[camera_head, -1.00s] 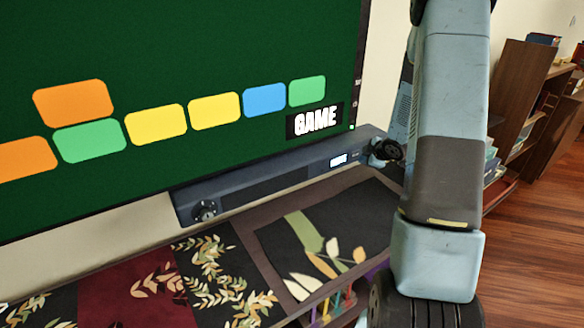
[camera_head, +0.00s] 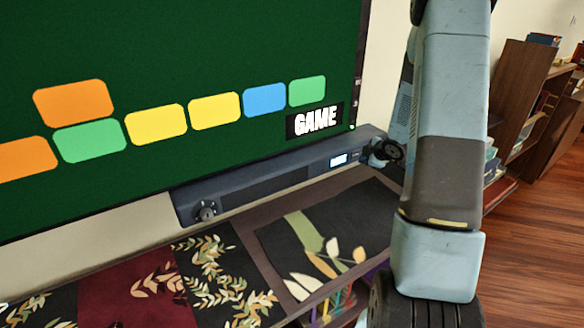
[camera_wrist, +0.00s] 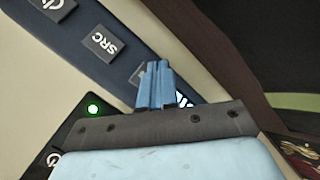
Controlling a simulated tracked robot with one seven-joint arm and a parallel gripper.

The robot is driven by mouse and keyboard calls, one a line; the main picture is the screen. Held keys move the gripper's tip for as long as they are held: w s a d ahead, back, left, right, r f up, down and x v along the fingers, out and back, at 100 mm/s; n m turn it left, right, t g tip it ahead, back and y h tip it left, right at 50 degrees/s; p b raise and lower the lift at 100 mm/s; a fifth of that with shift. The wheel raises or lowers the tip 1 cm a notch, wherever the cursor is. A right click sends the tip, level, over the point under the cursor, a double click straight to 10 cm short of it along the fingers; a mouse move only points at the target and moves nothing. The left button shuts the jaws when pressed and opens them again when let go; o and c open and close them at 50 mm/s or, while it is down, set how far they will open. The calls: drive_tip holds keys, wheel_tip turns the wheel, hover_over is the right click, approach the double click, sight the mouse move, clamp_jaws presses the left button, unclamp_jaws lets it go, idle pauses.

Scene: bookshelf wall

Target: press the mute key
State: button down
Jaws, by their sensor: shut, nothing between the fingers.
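The soundbar (camera_head: 255,187) runs below the large screen in the head view. Its small lit display (camera_head: 338,160) is near the right end. In the wrist view my gripper (camera_wrist: 156,72) is shut and empty, with its blue fingertips over the soundbar's key row. The SRC key (camera_wrist: 104,43) and a power key (camera_wrist: 52,4) stand clear to the upper left. A dark key edge (camera_wrist: 136,77) shows beside the fingertips; its label is hidden. I cannot read a mute label or tell whether the fingertips touch a key.
The screen (camera_head: 170,60) shows coloured tiles and GAME. A green light (camera_wrist: 93,109) glows on its frame, near another power key (camera_wrist: 53,159). A shelf top with patterned panels (camera_head: 225,275) lies below the soundbar. Bookcases (camera_head: 520,90) and open floor (camera_head: 535,240) are at right.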

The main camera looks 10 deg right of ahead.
drive_tip(key=shift+w, duration=0.1)
idle(0.3)
drive_tip(key=shift+w+a+r, duration=0.1)
drive_tip(key=shift+w+a, duration=0.05)
drive_tip(key=shift+w, duration=0.3)
drive_tip(key=shift+w+a, duration=0.1)
drive_tip(key=shift+w, duration=0.15)
idle(0.6)
drive_tip(key=shift+s, duration=0.1)
drive_tip(key=shift+s+d, duration=0.25)
drive_tip(key=shift+s, duration=0.35)
drive_tip(key=s, duration=0.2)
drive_tip(key=s+d, duration=0.2)
drive_tip(key=s, duration=0.1)
drive_tip(key=shift+s, duration=0.3)
